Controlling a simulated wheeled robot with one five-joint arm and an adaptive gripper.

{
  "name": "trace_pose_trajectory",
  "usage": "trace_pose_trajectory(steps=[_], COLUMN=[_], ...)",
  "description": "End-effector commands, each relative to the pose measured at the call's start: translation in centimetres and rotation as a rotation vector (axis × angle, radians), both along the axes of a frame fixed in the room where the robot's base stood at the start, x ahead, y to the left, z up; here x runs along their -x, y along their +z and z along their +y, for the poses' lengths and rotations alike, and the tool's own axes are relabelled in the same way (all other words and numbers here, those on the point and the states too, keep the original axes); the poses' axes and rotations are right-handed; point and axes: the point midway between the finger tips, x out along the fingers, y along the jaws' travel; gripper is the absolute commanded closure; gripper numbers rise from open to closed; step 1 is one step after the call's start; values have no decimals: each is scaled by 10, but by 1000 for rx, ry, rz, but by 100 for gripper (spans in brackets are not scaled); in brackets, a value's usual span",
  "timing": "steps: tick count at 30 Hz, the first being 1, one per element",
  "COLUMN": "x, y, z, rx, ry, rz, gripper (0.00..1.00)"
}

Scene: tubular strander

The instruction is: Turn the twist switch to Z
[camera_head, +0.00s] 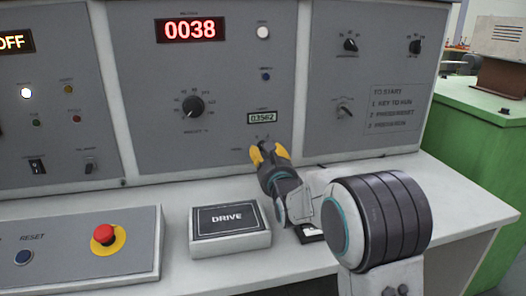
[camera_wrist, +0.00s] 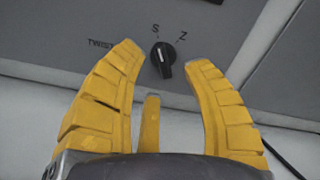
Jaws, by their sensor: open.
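The twist switch (camera_wrist: 163,59) is a small black knob on the grey panel, with "TWIST" to its left and the marks "S" and "Z" above it. Its white pointer line points up toward S, left of Z. My gripper (camera_wrist: 168,62) is open, with one yellow finger on each side of the knob in the wrist view. I cannot tell whether the fingers touch it. In the head view my gripper (camera_head: 269,154) is at the lower panel, below the green counter, and hides the switch.
The panel carries a large dial (camera_head: 193,107), a red display (camera_head: 190,30) and a counter (camera_head: 262,118). On the desk below are the DRIVE box (camera_head: 229,218) and a red emergency button (camera_head: 104,234). A green machine (camera_head: 478,135) stands at the right.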

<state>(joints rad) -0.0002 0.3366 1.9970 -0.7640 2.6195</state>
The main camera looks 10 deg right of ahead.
Motion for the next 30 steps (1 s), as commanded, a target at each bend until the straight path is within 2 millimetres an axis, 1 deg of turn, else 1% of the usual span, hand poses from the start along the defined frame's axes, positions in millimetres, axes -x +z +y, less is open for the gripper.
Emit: trace_pose_trajectory(steps=[3, 9, 15, 22, 23, 30], x=[-13, -25, -30, -30, -30, -30], y=[0, 0, -1, -1, 0, 0], z=[0, 0, 0, 0, 0, 0], rx=[1, 1, 1, 1, 1, 2], ry=[0, 0, 0, 0, 0, 0], rz=[0, 0, 2, 1, 1, 1], gripper=[56, 56, 56, 56, 54, 76])
